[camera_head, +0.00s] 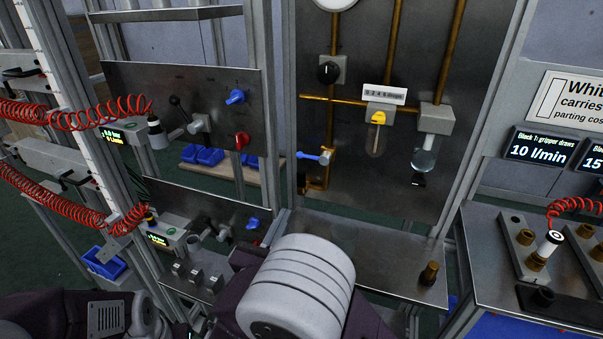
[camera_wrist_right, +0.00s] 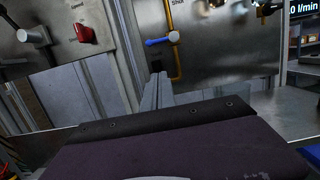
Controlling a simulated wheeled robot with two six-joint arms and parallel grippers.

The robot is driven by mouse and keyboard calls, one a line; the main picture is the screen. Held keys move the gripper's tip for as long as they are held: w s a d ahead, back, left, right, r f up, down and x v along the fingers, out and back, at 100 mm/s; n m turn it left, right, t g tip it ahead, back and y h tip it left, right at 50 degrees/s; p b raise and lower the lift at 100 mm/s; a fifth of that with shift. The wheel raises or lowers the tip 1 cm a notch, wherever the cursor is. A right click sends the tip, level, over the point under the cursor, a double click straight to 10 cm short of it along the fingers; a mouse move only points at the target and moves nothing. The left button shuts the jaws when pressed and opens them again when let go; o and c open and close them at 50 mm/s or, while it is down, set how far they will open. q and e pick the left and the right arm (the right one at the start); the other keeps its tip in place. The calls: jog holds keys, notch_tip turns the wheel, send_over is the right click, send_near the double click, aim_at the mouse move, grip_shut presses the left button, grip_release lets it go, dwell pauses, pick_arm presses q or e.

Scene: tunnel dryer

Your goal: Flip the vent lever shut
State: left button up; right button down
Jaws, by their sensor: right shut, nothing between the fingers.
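A lever with a blue handle (camera_head: 314,157) sits on the brass pipe at the lower left of the steel panel. Its handle points left, roughly level. In the right wrist view the blue lever (camera_wrist_right: 161,41) is just above and beyond my right gripper (camera_wrist_right: 156,80), below lettering that seems to read "Shut". The grey fingers of that gripper are together and empty, apart from the lever in the picture. In the head view my white arm link hides most of the right gripper. My left gripper is out of view.
The steel panel (camera_head: 400,200) carries a black knob (camera_head: 328,72), a yellow valve (camera_head: 378,117) and glass bowls. A left panel (camera_head: 200,80) has a blue knob (camera_head: 235,97) and a red knob (camera_head: 242,140).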

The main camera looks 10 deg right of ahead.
send_near(306, 157)
jog(key=w+d+f, duration=0.2)
jog(key=w+f, duration=0.1)
jog(key=shift+w+d+f, duration=0.25)
jog(key=shift+d, duration=0.1)
jog(key=shift+w+d+r+p, duration=0.35)
jog(key=shift+w+r, duration=0.2)
jog(key=shift+r, duration=0.3)
jog(key=shift+w+d+r+p, duration=0.3)
jog(key=shift+w+r, duration=0.25)
jog(key=shift+r, duration=0.3)
